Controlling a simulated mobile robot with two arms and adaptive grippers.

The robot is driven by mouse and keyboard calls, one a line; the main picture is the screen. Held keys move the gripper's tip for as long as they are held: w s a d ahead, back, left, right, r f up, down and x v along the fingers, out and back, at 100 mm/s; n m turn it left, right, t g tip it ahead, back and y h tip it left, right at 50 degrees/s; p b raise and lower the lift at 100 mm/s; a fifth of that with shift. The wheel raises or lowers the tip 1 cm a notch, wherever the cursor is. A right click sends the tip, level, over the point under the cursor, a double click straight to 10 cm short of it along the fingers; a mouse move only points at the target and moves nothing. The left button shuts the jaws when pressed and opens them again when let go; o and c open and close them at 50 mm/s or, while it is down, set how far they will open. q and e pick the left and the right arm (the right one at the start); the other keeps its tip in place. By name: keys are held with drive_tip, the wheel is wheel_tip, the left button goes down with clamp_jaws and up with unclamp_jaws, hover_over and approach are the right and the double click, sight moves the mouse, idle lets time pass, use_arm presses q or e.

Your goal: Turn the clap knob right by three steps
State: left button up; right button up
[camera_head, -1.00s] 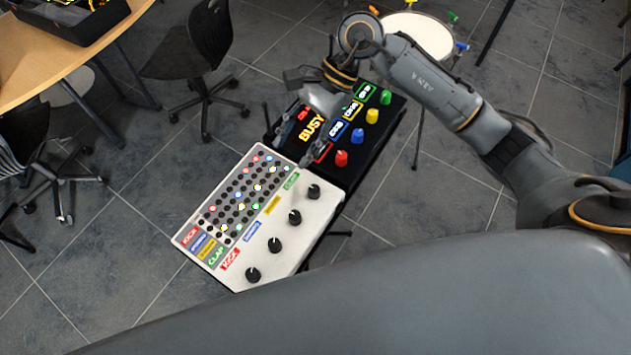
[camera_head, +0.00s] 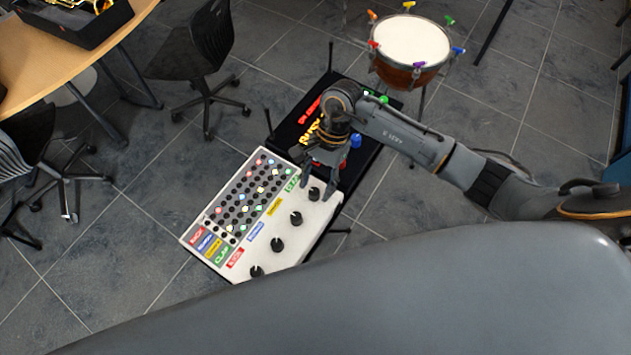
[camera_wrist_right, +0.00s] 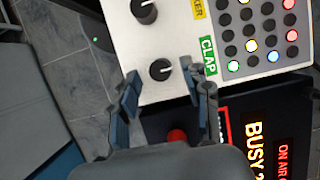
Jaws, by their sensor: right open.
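The clap knob is a black round knob (camera_head: 314,194) with a white pointer line, at the top right corner of the white panel (camera_head: 300,250) in the head view. It also shows in the right wrist view (camera_wrist_right: 161,70), beside a green CLAP label (camera_wrist_right: 208,55). My right gripper (camera_head: 318,188) is over that corner of the panel. In the right wrist view its two fingers (camera_wrist_right: 162,90) are spread open and empty, with the knob between and just beyond the tips. I cannot tell the exact gap to the knob. My left gripper is not seen.
Other black knobs (camera_head: 296,218) line the panel's right side, near a grid of coloured lights (camera_head: 250,196). A black box with a lit BUSY sign (camera_wrist_right: 254,150) and coloured knobs adjoins the panel. A drum (camera_head: 411,42) stands behind. Chairs and a table are at left.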

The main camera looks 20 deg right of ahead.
drive_tip(key=shift+s+a+f, duration=0.15)
drive_tip(key=shift+a+f, duration=0.05)
drive_tip(key=shift+f, duration=0.4)
clamp_jaws()
